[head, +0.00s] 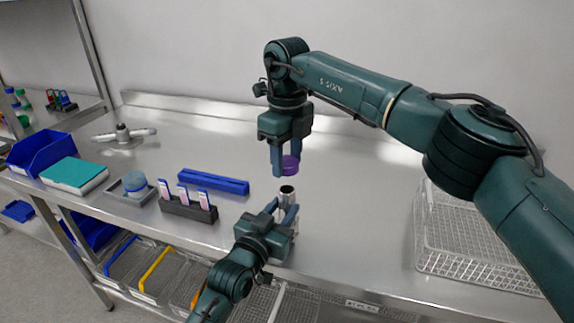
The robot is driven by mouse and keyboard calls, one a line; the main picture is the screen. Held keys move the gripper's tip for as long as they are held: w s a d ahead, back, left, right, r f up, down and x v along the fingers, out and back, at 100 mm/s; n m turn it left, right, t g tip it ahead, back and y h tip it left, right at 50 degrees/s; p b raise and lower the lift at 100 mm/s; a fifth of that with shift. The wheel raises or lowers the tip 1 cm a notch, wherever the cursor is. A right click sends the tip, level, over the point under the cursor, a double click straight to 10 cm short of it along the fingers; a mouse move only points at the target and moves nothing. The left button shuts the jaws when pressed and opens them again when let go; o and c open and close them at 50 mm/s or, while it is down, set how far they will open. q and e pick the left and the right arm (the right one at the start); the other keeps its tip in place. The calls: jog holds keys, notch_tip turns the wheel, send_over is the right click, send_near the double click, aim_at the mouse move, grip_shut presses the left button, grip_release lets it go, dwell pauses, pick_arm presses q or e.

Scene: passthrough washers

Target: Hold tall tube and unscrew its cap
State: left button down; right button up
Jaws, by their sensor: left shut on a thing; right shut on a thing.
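A purple cap (290,165) is between the fingers of my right gripper (285,160), which points down and is shut on it. Below it, my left gripper (282,213) is shut on the tall tube (287,191). The tube looks upright, and its open, dark mouth shows at the top. The cap is apart from the tube, with a clear gap between them. The lower part of the tube is mostly hidden by my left gripper.
A wire basket (470,245) stands at right. The back middle of the steel table is clear.

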pick_arm(q)
jog(key=c, duration=0.9)
grip_release()
jog(key=shift+c, duration=0.2)
